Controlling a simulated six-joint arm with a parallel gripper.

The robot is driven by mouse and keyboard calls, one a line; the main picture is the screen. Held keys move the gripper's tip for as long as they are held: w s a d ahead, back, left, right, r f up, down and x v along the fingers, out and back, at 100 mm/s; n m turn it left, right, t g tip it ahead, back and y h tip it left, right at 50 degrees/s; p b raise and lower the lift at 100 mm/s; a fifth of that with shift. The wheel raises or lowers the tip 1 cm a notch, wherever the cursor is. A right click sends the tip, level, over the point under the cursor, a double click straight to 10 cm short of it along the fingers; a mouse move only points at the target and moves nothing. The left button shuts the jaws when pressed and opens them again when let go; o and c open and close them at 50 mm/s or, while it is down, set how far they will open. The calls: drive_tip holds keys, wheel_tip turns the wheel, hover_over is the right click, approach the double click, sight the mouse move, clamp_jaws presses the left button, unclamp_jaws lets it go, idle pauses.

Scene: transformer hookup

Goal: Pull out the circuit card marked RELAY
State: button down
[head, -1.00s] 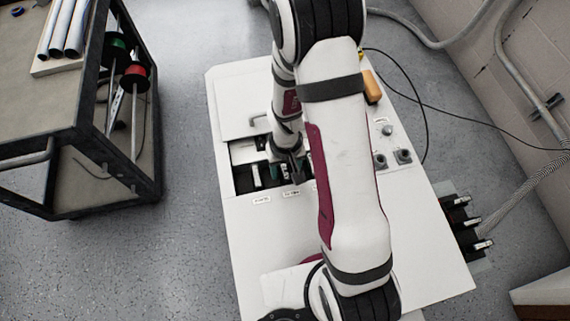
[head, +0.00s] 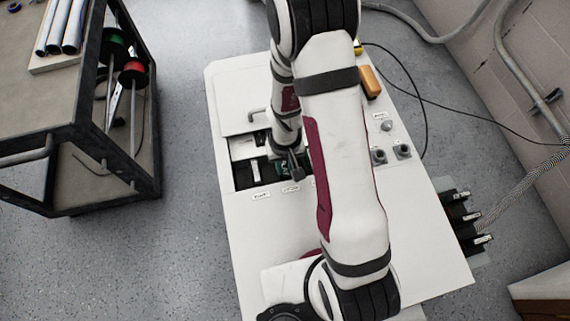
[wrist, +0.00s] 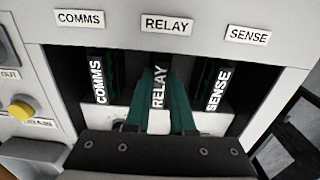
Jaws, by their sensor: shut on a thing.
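The RELAY card (wrist: 158,88) stands in the middle of the open bay in the wrist view, below the RELAY plate (wrist: 167,25). The dark gripper body hides the card's near end. The COMMS card (wrist: 97,80) stands to its left and the SENSE card (wrist: 217,90) to its right, both apart from my gripper. In the head view my gripper (head: 295,168) is over the bay, and my arm hides much of it; the RELAY card cannot be clearly told there.
The white cabinet (head: 275,235) surrounds the bay. Round fittings (head: 379,156), an orange item (head: 371,82) and dark terminals (head: 466,222) lie to the right. A dark cart (head: 130,180) stands at the far left.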

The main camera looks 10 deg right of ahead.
sight(285, 168)
drive_tip(key=shift+r, duration=0.15)
drive_tip(key=shift+r, duration=2.25)
wheel_tip(285, 168, up, 5)
drive_tip(key=shift+r, duration=0.1)
